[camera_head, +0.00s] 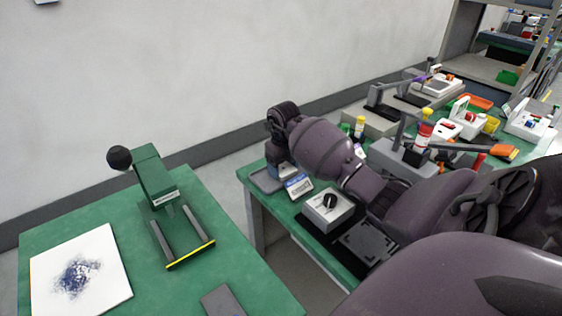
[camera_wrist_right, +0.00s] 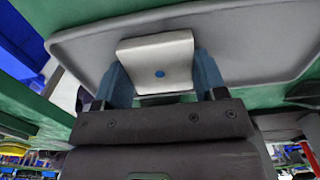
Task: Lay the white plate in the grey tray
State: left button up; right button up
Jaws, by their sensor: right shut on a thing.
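The grey tray (camera_wrist_right: 265,45) lies behind the plate in that view, with a raised rounded rim. I cannot tell whether the plate touches the tray floor. In the head view the grey tray (camera_head: 263,179) is at the near left corner of the green bench, and my right gripper (camera_head: 284,171) points down over its right part. My left gripper is not in view.
A small device with a blue label (camera_head: 298,186) and a white box with a black knob (camera_head: 328,207) stand close to the tray. A green press (camera_head: 160,190) and a speckled white board (camera_head: 80,270) are on a separate left table. Bottles and instruments crowd the bench behind.

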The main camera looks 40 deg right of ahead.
aim_at(283, 168)
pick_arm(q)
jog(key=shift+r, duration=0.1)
pick_arm(e)
jog(key=shift+r, duration=0.15)
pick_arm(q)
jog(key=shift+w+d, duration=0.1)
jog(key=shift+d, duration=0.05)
pick_arm(e)
jog(key=o, duration=1)
notch_tip(283, 168, up, 5)
jog(key=shift+f+p, duration=0.2)
jog(key=shift+p, duration=0.85)
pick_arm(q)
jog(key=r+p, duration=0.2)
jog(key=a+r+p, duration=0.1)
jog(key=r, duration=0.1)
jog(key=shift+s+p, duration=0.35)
pick_arm(e)
notch_tip(283, 168, up, 8)
jog(key=shift+f, duration=0.25)
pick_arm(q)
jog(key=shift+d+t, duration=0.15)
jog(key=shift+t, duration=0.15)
pick_arm(e)
jog(key=shift+s+a+f, duration=0.1)
